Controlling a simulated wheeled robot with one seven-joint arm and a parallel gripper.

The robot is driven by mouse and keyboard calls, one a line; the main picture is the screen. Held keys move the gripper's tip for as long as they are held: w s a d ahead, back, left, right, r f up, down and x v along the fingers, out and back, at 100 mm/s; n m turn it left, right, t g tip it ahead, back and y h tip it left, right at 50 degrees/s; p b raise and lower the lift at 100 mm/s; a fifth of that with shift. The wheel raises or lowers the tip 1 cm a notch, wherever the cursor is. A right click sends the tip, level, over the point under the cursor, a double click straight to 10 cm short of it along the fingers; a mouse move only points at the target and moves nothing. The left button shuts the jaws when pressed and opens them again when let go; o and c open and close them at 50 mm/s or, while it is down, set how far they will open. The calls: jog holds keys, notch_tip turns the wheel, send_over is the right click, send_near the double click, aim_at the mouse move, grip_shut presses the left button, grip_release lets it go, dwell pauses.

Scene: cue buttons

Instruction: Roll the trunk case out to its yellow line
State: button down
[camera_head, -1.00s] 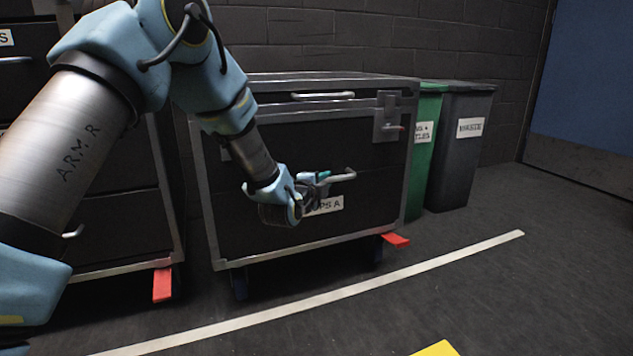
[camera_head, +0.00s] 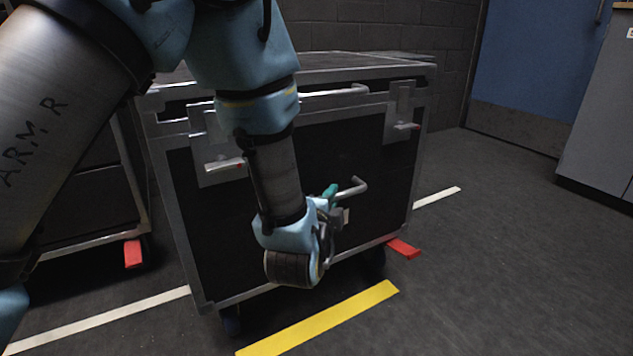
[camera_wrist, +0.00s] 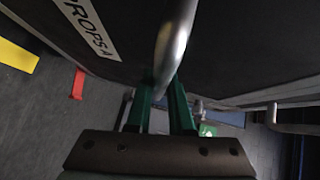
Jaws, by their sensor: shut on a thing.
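The trunk case (camera_head: 370,140), black with metal edges, stands upright on casters across the white floor line. My gripper (camera_head: 335,193) is shut on the metal pull handle (camera_head: 355,187) on its front. The wrist view shows the green fingers (camera_wrist: 163,98) either side of the handle bar (camera_wrist: 172,40), beside the "PROPS A" label (camera_wrist: 88,25). The yellow line (camera_head: 320,318) lies on the floor just in front of the case, with a narrow strip of floor showing between. My arm hides part of the case front.
A red pedal (camera_head: 403,248) sticks out at the case's lower right. Another dark case with a red pedal (camera_head: 133,253) stands at left. The white line (camera_head: 100,322) shows either side. A grey cabinet (camera_head: 603,110) stands at right. The floor at front right is clear.

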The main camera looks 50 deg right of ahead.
jog(key=shift+s+a, duration=0.25)
jog(key=shift+s, duration=0.35)
jog(key=shift+s+a, duration=0.2)
jog(key=shift+s, duration=0.4)
jog(key=c, duration=0.8)
grip_release()
jog(key=p+v, duration=0.4)
jog(key=v, duration=0.6)
jog(key=shift+s+a, duration=0.1)
jog(key=shift+a, duration=0.3)
jog(key=shift+s, duration=0.1)
